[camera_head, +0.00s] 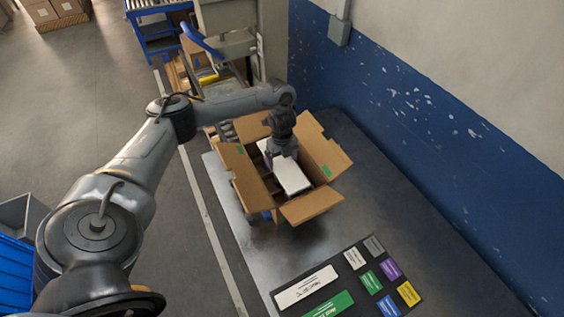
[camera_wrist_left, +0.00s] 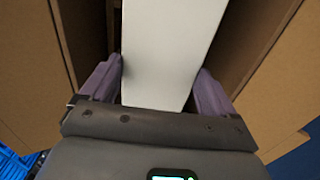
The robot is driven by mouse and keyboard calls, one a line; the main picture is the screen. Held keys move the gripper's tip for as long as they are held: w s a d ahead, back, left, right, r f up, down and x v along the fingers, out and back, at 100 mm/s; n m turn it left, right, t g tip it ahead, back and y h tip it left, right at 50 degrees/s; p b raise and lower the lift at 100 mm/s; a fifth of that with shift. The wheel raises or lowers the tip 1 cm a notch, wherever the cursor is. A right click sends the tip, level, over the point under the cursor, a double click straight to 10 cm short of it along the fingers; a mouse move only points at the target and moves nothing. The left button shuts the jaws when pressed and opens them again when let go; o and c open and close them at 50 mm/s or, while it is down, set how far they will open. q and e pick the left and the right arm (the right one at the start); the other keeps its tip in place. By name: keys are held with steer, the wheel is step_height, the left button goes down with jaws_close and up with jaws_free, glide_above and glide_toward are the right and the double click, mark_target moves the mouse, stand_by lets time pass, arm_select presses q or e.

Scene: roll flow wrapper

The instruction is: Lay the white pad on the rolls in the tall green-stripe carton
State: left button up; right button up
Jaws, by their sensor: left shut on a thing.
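The tall carton (camera_head: 249,186) stands on the table with its flaps spread open and green marks on them. My left gripper (camera_wrist_left: 160,85) reaches down into the carton opening. It is shut on the white pad (camera_head: 292,176), one purple finger on each side of it. In the left wrist view the pad (camera_wrist_left: 168,45) runs away between brown carton walls. Any rolls under the pad are hidden by it, the gripper and the flaps. I cannot tell whether the pad touches anything below. My right gripper is not in view.
A dark board with coloured labels (camera_head: 371,281) lies at the front of the table. A blue wall (camera_head: 430,150) runs along the right. A machine frame (camera_head: 228,45) stands behind the carton. The tabletop (camera_head: 385,190) right of the carton is clear.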

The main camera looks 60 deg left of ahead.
mark_target(282, 162)
arm_select(q)
steer(key=shift+f, duration=0.5)
steer(key=shift+f, duration=0.2)
steer(key=o, duration=0.7)
steer(key=shift+o, duration=0.2)
steer(key=shift+r, duration=0.1)
steer(key=shift+r, duration=0.6)
step_height(282, 162, up, 11)
steer(key=p, duration=0.5)
steer(key=shift+p, duration=0.4)
